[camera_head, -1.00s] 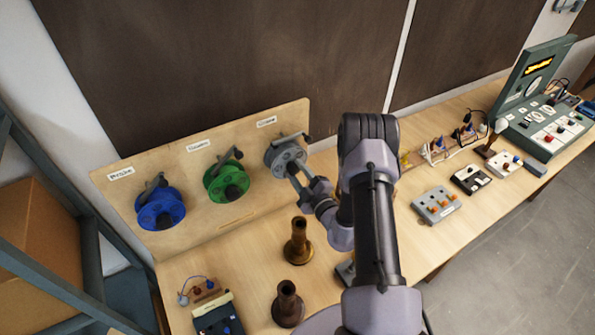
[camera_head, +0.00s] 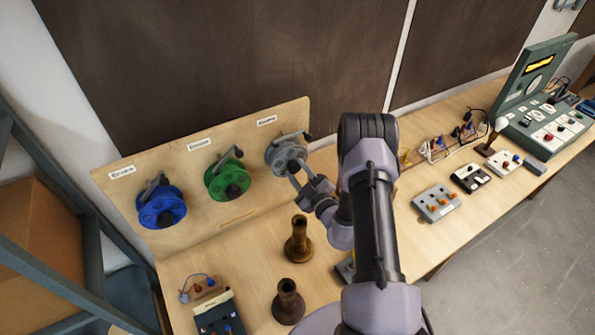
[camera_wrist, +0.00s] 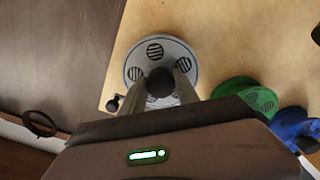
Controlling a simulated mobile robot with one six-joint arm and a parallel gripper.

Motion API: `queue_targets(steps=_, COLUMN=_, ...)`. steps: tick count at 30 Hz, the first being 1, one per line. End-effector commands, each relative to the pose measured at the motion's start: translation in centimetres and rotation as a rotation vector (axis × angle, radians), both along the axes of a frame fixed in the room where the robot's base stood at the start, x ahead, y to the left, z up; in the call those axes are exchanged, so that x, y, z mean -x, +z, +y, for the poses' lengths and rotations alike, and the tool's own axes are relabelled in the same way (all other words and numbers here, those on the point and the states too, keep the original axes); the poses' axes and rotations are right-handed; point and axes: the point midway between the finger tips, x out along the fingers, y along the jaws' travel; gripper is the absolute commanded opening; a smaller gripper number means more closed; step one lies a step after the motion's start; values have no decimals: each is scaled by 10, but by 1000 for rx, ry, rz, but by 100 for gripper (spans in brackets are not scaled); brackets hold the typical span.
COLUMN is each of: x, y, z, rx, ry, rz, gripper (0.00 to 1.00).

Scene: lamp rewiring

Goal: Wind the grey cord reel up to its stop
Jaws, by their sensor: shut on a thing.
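The grey cord reel (camera_head: 274,158) is mounted at the right end of the upright wooden board. My gripper (camera_head: 294,168) is at its front face. In the wrist view the reel (camera_wrist: 178,52) shows as a pale disc with dark striped round openings. My gripper's two fingers (camera_wrist: 160,92) are shut on the black knob (camera_wrist: 160,80) at the front of the reel. A second black knob (camera_wrist: 112,104) shows at the reel's side. The lower part of the disc is hidden by my gripper.
A green reel (camera_head: 216,184) and a blue reel (camera_head: 160,210) hang to the left on the same board (camera_head: 250,200). Two brown turned lamp stems (camera_head: 298,245) stand on the bench below. Switch boxes (camera_head: 437,203) and a green test panel (camera_head: 540,95) are to the right.

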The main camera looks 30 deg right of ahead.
Motion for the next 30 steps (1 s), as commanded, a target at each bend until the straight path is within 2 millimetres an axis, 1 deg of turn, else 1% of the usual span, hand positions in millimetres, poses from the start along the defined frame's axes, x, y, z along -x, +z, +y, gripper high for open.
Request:
queue_targets(steps=3, x=0, y=-1, z=0, rx=-1, ry=0, rz=1, gripper=0)
queue_targets(steps=4, x=0, y=-1, z=0, rx=-1, ry=0, rz=1, gripper=41)
queue_targets(steps=6, x=0, y=-1, z=0, rx=-1, ry=0, rz=1, gripper=55)
queue_targets(steps=7, x=0, y=-1, z=0, rx=-1, ry=0, rz=1, gripper=59)
queue_targets(steps=16, x=1, y=0, z=0, rx=0, ry=-1, rz=1, gripper=59)
queue_targets(steps=19, x=10, y=-2, z=-1, rx=0, ry=0, rz=3, gripper=59)
queue_targets(steps=20, x=16, y=-2, z=-1, rx=0, ry=-1, rz=3, gripper=59)
queue_targets(steps=23, x=42, y=-3, z=-3, rx=-3, ry=-4, rz=4, gripper=59)
queue_targets(steps=30, x=118, y=-3, z=-6, rx=-4, ry=-7, rz=3, gripper=59)
